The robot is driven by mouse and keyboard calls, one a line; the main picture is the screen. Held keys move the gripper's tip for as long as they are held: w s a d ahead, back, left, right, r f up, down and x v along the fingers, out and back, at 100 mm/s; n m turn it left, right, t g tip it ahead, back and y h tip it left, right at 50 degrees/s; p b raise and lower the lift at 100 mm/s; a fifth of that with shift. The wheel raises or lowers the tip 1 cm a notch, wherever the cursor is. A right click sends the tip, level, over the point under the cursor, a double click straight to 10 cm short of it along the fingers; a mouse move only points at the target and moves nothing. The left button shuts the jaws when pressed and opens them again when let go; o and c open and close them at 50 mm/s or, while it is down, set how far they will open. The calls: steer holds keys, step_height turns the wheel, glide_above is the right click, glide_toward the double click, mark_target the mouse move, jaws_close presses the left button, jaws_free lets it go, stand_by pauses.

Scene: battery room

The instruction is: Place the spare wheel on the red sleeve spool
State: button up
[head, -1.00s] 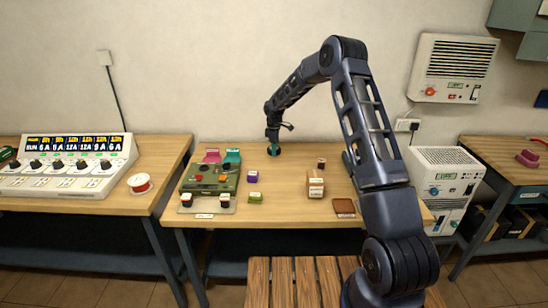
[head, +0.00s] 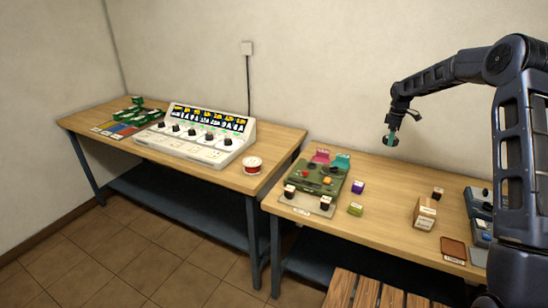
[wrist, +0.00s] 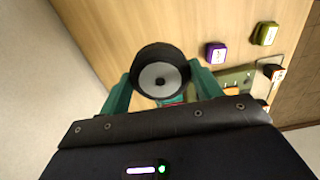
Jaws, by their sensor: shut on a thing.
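In the head view my gripper (head: 391,139) is above the back of the right-hand table, and the wheel is too small to make out there. The red sleeve spool (head: 252,165), with pale flanges and a red band, stands upright near the right front corner of the left-hand table. It is well to the left of my gripper.
A white console (head: 196,136) with several knobs stands just left of the spool. A green control box (head: 318,178) sits on the right-hand table (head: 385,215), with purple and green blocks and a cardboard box (head: 425,213) nearby. A gap separates the tables. A wooden slatted surface (head: 365,292) is in front.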

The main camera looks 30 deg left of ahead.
steer(key=s+a+r, duration=0.1)
steer(key=s+a, duration=0.1)
steer(key=a, duration=0.6)
steer(key=s+a+r, duration=0.1)
steer(key=a+r, duration=0.1)
steer(key=a, duration=0.6)
step_height(320, 180, up, 7)
steer(key=n, duration=0.2)
glide_above(254, 166)
step_height(254, 166, down, 19)
steer(key=shift+d, duration=0.1)
steer(key=shift+f, duration=0.1)
steer(key=o, duration=1.1)
step_height(254, 166, up, 12)
